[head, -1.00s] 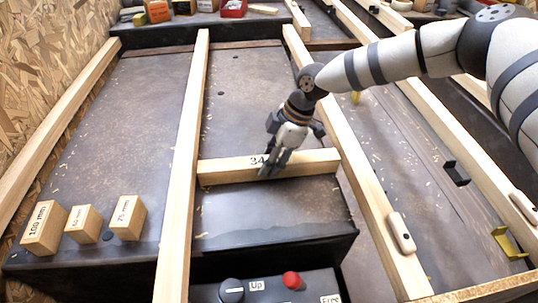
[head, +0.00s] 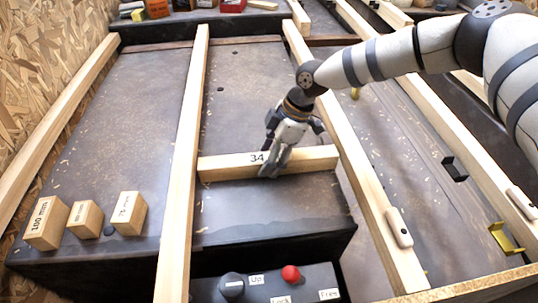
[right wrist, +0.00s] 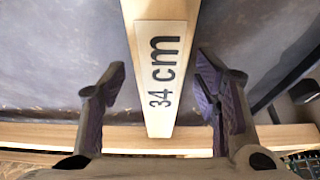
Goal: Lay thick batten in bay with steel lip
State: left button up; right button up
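A pale wooden batten (head: 315,160) marked 34 cm lies crosswise in the middle bay, between two long wooden rails. In the right wrist view the batten (right wrist: 158,80) runs between my fingers, with clear gaps on both sides. My right gripper (head: 272,168) is over the batten, fingers pointing down, open and not closed on it. I cannot tell which batten is the thick one or which bay has the steel lip. A black bracket (head: 455,171) and a yellow bracket (head: 503,240) sit in the bay to the right. My left gripper is not in view.
Wooden blocks, one marked 100 mm (head: 46,222), stand at the front left. A control box (head: 265,288) with a knob and red button is at the front. A long rail (head: 184,160) bounds the middle bay on the left. The left bay is otherwise clear.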

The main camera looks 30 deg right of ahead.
jog(key=v, duration=1.2)
